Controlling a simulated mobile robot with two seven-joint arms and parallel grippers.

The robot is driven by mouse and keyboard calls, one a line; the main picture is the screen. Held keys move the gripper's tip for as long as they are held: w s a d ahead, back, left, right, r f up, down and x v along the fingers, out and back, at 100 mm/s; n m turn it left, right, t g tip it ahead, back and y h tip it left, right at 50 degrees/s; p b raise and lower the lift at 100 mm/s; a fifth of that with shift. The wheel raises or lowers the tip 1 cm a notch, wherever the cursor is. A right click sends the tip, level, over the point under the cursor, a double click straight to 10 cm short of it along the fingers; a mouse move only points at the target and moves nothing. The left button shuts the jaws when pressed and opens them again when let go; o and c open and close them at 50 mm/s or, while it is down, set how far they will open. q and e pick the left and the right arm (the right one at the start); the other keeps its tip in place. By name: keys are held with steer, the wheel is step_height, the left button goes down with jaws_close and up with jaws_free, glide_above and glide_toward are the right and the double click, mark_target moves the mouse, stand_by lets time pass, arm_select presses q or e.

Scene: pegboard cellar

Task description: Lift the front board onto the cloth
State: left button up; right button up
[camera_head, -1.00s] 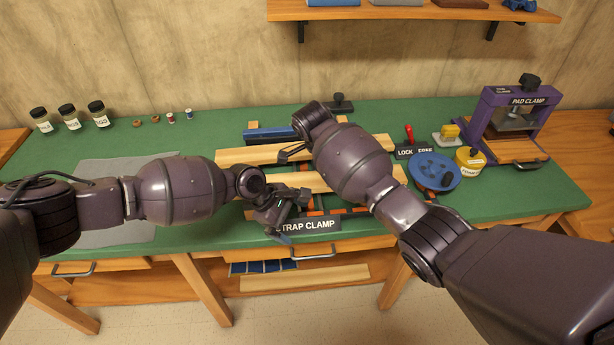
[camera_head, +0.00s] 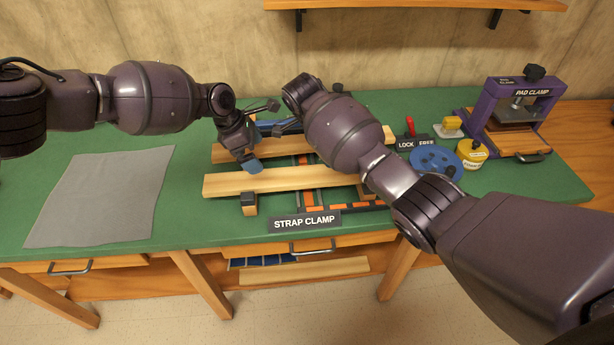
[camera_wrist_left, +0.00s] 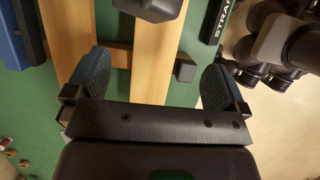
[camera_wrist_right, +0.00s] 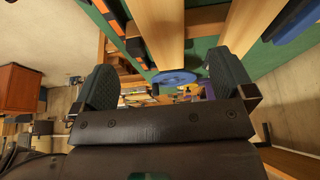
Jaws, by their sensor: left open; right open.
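The front board (camera_head: 222,186) is a pale wooden plank lying left to right above the orange and black strap frame, near the STRAP CLAMP label. A second plank (camera_head: 222,153) lies parallel behind it. The flat grey cloth (camera_head: 100,195) lies bare at the bench's left. My left gripper (camera_head: 250,158) is open above the boards; in the left wrist view the front board (camera_wrist_left: 155,65) passes between its fingers, not visibly gripped. My right gripper (camera_wrist_right: 165,85) is open and empty; in the head view its arm largely hides it and the boards' right part.
A wooden block with a dark cap (camera_head: 249,204) stands at the front board's near edge. A blue dish (camera_head: 432,158), a yellow tin (camera_head: 471,153) and the purple pad clamp (camera_head: 492,110) stand at right. Green bench (camera_head: 190,215) is clear between cloth and boards.

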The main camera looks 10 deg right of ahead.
mark_target(317, 176)
arm_select(q)
steer(key=x, duration=1)
steer(key=shift+f, duration=0.2)
arm_select(e)
steer(key=x, duration=1)
steer(key=shift+d+f, duration=0.1)
steer(key=shift+d, duration=0.1)
arm_select(q)
steer(key=c, duration=1.2)
arm_select(e)
steer(key=c, duration=1.2)
